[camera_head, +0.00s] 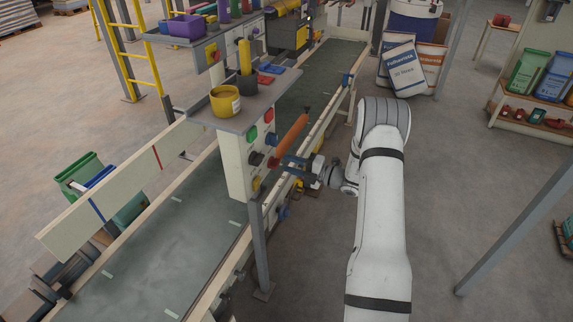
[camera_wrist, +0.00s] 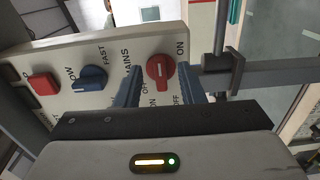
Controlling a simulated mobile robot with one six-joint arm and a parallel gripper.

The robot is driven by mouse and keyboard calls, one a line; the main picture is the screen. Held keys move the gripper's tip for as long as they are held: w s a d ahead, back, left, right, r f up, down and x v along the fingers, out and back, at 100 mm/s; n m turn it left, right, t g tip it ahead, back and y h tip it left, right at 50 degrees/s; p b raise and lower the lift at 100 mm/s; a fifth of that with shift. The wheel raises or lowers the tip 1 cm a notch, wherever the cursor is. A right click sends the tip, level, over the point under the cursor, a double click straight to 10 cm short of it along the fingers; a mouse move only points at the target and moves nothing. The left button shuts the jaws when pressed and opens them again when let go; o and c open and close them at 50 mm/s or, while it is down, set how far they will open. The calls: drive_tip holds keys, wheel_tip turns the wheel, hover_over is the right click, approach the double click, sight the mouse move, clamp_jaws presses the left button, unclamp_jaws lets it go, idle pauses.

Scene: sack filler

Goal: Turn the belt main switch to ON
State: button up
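The belt main switch is a red rotary knob (camera_wrist: 160,72) on a pale control panel (camera_wrist: 120,30), beside the lettering MAINS, with ON and OFF marks around it. The panel's lettering appears sideways in the wrist view, and some marks are partly covered by my fingers. My gripper (camera_wrist: 161,84) faces the panel with its two blue fingers apart, one on each side of the red knob. Contact with the knob cannot be told. In the head view my gripper (camera_head: 291,165) is at the right side of the panel post (camera_head: 236,160); the knob there is not clear.
A blue SLOW/FAST knob (camera_wrist: 90,78) and a red button (camera_wrist: 43,84) sit beside the switch. A grey bar (camera_wrist: 270,78) passes close on the right. An orange cylinder (camera_head: 292,136) is just above my gripper. The conveyor belt (camera_head: 170,235) runs behind the post.

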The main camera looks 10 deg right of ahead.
drive_tip(key=b+v, duration=0.1)
drive_tip(key=v, duration=0.4)
drive_tip(key=shift+s+d, duration=0.1)
drive_tip(key=s+a+r+n+g+h, duration=0.2)
drive_tip(key=s+a+r+n+g, duration=0.45)
drive_tip(key=n, duration=0.45)
drive_tip(key=s+a+r+n+g+h, duration=0.2)
drive_tip(key=s+a+r+n+g, duration=0.3)
drive_tip(key=s+r+n, duration=0.45)
drive_tip(key=s+d+r+n+t+h, duration=0.2)
drive_tip(key=s+n+h, duration=0.3)
drive_tip(key=s+n, duration=0.4)
drive_tip(key=s+d+r+n+t+h, duration=0.2)
drive_tip(key=s+n+h, duration=0.3)
drive_tip(key=s+n, duration=0.4)
drive_tip(key=n, duration=0.5)
drive_tip(key=shift+s+d+r+h, duration=0.3)
drive_tip(key=shift+d+r, duration=0.05)
